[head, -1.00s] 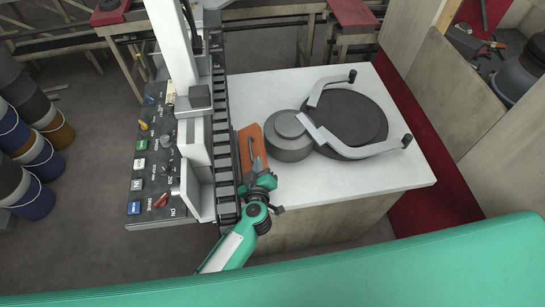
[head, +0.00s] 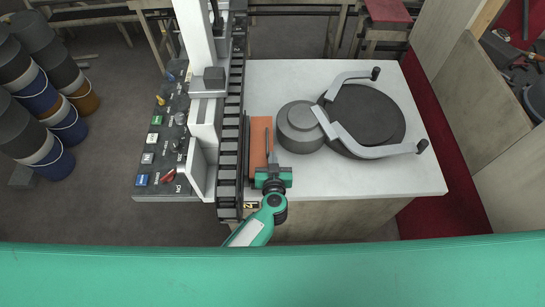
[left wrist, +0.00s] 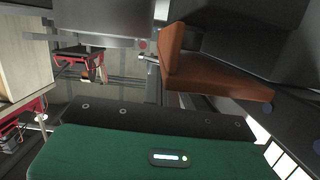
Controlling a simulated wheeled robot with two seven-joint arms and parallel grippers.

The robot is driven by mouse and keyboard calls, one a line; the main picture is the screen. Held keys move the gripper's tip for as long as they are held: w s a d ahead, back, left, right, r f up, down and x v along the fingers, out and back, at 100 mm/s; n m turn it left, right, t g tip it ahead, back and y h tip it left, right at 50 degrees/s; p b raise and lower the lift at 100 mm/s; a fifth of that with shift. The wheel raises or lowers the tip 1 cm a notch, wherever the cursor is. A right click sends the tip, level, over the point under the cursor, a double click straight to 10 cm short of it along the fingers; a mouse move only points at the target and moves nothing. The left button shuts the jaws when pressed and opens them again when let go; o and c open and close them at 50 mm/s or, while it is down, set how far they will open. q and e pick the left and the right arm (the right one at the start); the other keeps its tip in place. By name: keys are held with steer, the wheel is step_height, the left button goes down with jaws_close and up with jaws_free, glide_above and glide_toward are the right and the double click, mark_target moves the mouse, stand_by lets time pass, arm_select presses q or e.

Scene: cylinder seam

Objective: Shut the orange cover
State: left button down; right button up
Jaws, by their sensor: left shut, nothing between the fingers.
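The orange cover (head: 258,136) is a narrow slab beside the dark ladder-like track of the machine, at the left edge of the white table. It also shows in the left wrist view (left wrist: 214,76), close to the camera at upper right. How far open it stands is hard to tell. My left gripper (head: 269,135) is shut and empty, its thin grey fingers pointing away from me over or along the cover's right part. Whether the fingers touch the cover I cannot tell. The fingertips do not show clearly in the left wrist view. My right gripper is not in view.
A grey cylinder (head: 300,128) stands just right of my left gripper. Beside it is a dark round disc (head: 370,118) with two handled arms. A control panel (head: 160,150) is left of the track. The white table (head: 420,178) is clear at front right.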

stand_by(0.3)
arm_select(q)
steer(key=shift+s, duration=0.5)
steer(key=b+v, duration=0.2)
steer(key=v, duration=1.1)
steer(key=shift+w+d, duration=0.1)
